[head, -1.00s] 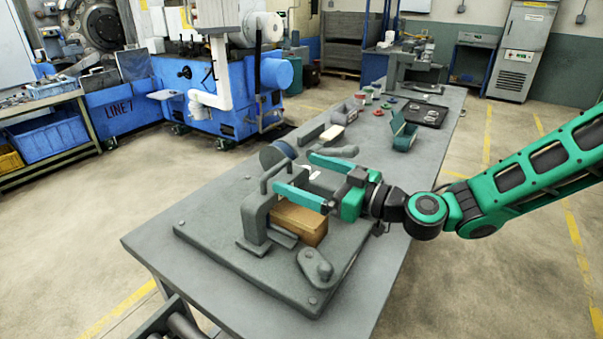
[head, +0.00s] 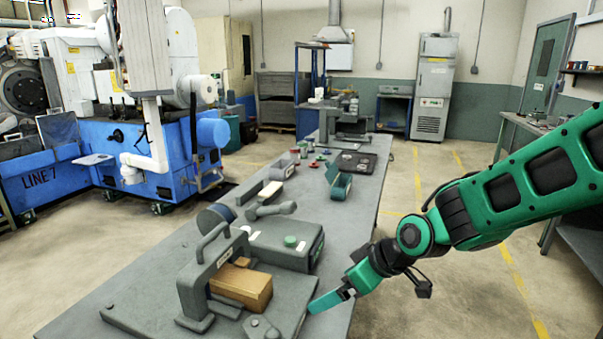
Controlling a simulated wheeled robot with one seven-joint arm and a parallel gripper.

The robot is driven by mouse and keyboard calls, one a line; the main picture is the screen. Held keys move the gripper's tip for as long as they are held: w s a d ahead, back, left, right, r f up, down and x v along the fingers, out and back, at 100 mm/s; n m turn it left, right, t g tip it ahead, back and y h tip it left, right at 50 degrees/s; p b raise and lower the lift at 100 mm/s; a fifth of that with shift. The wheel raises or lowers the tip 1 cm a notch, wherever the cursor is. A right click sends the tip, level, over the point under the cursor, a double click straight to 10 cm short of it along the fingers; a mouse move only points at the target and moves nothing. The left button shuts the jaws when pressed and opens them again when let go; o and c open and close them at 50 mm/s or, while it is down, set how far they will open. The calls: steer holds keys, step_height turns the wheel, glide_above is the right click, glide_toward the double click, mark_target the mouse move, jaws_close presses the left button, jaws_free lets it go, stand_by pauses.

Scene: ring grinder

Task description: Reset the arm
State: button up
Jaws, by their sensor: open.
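My green arm (head: 500,190) reaches in from the right edge in the head view. My gripper (head: 322,302) is low at the right edge of the grey workbench, pointing left and down. One green finger shows clearly; the other is mostly hidden. The gripper is open, and I see nothing held in it. It is to the right of the grey fixture (head: 205,275) with its arched handle and the brown block (head: 243,285), apart from both.
The grey bench (head: 345,215) runs away from me, bearing a grey box with a green button (head: 291,241), a green open box (head: 340,185) and a dark tray (head: 355,162). A blue machine (head: 150,150) stands left. Open floor (head: 440,270) lies right of the bench.

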steer(key=s+d+r+m+h, duration=0.2)
steer(key=s+d+m, duration=0.1)
steer(key=d, duration=0.4)
steer(key=s+d+r+m+h, duration=0.2)
steer(key=s+d+m, duration=0.15)
steer(key=d, duration=0.45)
steer(key=s+d+r+m+h, duration=0.2)
steer(key=s+d+m, duration=0.15)
steer(key=d, duration=0.35)
steer(key=s+d+f+m+g, duration=0.1)
steer(key=s+d+m+g, duration=0.1)
steer(key=s+d, duration=0.3)
steer(key=s+d+f+m+g, duration=0.1)
steer(key=s+d+m, duration=0.3)
steer(key=s, duration=0.6)
steer(key=shift+d+g, duration=0.8)
steer(key=shift+d, duration=0.1)
steer(key=shift+w+f, duration=0.2)
steer(key=shift+w, duration=0.35)
